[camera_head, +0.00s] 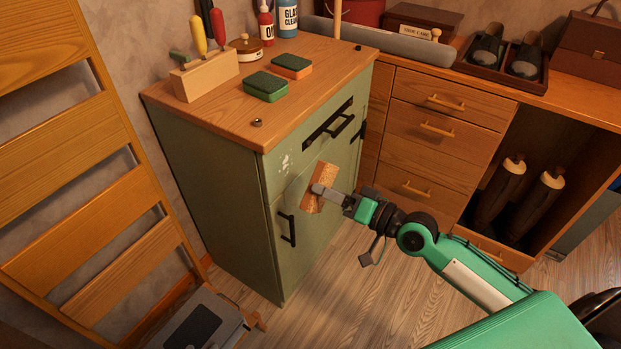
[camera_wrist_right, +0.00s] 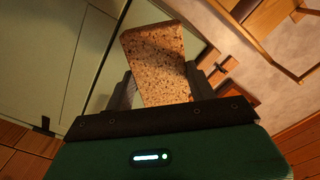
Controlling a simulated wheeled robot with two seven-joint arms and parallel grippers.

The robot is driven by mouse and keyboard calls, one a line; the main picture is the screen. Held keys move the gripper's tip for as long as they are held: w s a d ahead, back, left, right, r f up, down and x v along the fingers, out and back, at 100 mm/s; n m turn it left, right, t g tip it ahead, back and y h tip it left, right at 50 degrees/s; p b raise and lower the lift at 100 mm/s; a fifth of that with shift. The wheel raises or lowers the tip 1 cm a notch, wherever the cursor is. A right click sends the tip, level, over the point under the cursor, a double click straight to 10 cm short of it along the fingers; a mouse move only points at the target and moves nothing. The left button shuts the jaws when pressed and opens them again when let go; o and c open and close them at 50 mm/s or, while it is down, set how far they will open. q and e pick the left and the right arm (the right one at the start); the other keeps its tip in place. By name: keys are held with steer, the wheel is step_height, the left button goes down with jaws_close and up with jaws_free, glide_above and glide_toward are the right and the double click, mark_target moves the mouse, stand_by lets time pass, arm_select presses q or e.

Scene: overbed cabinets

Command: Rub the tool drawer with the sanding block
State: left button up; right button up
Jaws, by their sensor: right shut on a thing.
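The tool drawer (camera_head: 303,150) is the top front of the green cabinet, with a black bar handle (camera_head: 343,126) and a pale, scuffed patch (camera_head: 285,163) on its left part. My right gripper (camera_head: 322,191) is shut on a speckled brown sanding block (camera_head: 316,179), held in front of the cabinet around the drawer's lower edge. I cannot tell whether the block touches the front. In the right wrist view, the block (camera_wrist_right: 155,65) stands between the fingers of my right gripper (camera_wrist_right: 158,90). My left gripper is not in view.
On the wooden cabinet top (camera_head: 205,114) are two sponges (camera_head: 265,86), a tool holder (camera_head: 206,76) and bottles (camera_head: 288,17). A door handle (camera_head: 288,228) sticks out below the drawer. A wooden drawer unit (camera_head: 440,118) stands right; a slatted ladder-like frame (camera_head: 85,185) stands left.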

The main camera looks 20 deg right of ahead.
mark_target(310, 183)
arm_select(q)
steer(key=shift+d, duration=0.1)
